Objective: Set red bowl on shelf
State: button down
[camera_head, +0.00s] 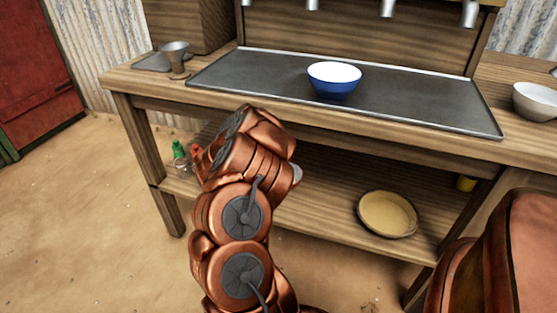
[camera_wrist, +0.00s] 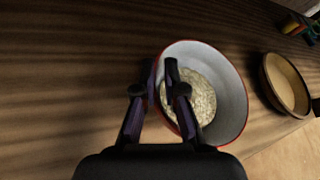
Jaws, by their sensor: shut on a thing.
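The red bowl (camera_wrist: 236,88) has a red rim, a pale inside and a grainy light filling. It shows in the wrist view, right of centre. My gripper (camera_wrist: 162,72) is shut on its left wall, one finger inside and one outside. Wood planks of the lower shelf (camera_wrist: 60,60) lie beneath the bowl; I cannot tell whether it touches them. In the head view the shelf (camera_head: 310,210) runs under the stall counter. My arm hides my gripper and most or all of the red bowl there.
A tan dish (camera_head: 388,213) sits on the shelf to the right; the wrist view shows it right of the bowl (camera_wrist: 287,85). A green-topped bottle (camera_head: 179,152) stands at the shelf's left. A blue bowl (camera_head: 335,82) stands on the counter's metal tray (camera_head: 430,105). The counter overhangs the shelf.

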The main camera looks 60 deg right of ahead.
jog(key=w+d, duration=0.1)
jog(key=d, duration=0.2)
jog(key=w+d+f+b, duration=0.1)
jog(key=w+d, duration=0.1)
jog(key=d, duration=0.2)
jog(key=w+d, duration=0.1)
jog(key=d, duration=0.3)
jog(key=shift+w+f+b, duration=0.15)
jog(key=shift+w+b, duration=0.2)
jog(key=shift+b, duration=0.05)
jog(key=shift+w+d, duration=0.25)
jog(key=shift+d, duration=0.2)
jog(key=shift+f+b, duration=0.9)
jog(key=shift+f, duration=0.9)
jog(key=c, duration=1.3)
grip_release()
jog(key=shift+o, duration=0.2)
